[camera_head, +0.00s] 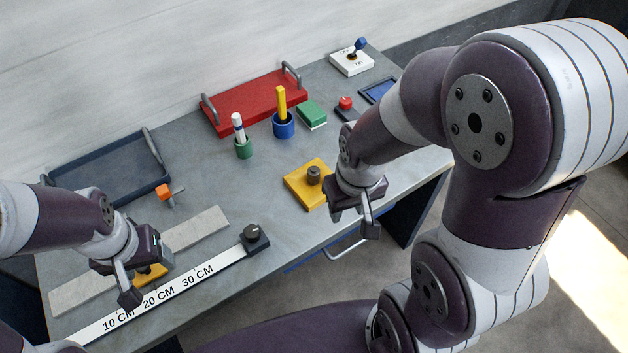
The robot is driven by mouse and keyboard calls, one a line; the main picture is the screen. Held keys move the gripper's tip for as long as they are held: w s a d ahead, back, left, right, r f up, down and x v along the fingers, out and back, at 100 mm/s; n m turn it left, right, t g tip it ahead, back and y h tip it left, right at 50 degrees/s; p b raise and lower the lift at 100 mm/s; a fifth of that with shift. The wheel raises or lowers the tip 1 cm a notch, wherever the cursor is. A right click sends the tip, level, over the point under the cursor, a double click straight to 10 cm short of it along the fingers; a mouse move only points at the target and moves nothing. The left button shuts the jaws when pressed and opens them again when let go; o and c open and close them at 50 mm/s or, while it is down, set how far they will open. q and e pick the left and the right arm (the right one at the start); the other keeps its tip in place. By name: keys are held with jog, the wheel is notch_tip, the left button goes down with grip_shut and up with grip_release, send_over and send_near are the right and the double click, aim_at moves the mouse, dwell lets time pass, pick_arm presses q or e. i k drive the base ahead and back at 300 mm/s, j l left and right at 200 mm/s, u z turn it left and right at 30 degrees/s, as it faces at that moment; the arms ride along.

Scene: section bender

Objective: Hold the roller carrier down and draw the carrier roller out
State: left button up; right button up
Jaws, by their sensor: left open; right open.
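The roller carrier appears to be the yellow square plate (301,192) lying flat near the table's front edge. The carrier roller appears to be the short dark grey cylinder (314,176) standing upright in it. My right gripper (351,213) is open just right of the plate, its fingers pointing down; it covers part of the plate's right side, and I cannot tell if they touch. My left gripper (148,279) is open over the ruler at the lower left, well away from the plate, with a yellow block (151,272) partly hidden under it.
A long ruler (205,279) with a dark end knob and a grey bar (195,230) lie at the front left. Behind stand a dark tray (105,170), a red tray (250,105), green and blue cups, a green block (312,113) and a switch box (351,62). The table left of the plate is clear.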

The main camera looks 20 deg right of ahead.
aim_at(313, 171)
jog(key=l+u, duration=0.15)
jog(key=l, duration=0.4)
jog(key=k+l+u, duration=0.2)
jog(key=l, duration=0.35)
jog(key=l+u, duration=0.15)
jog(key=l, duration=0.4)
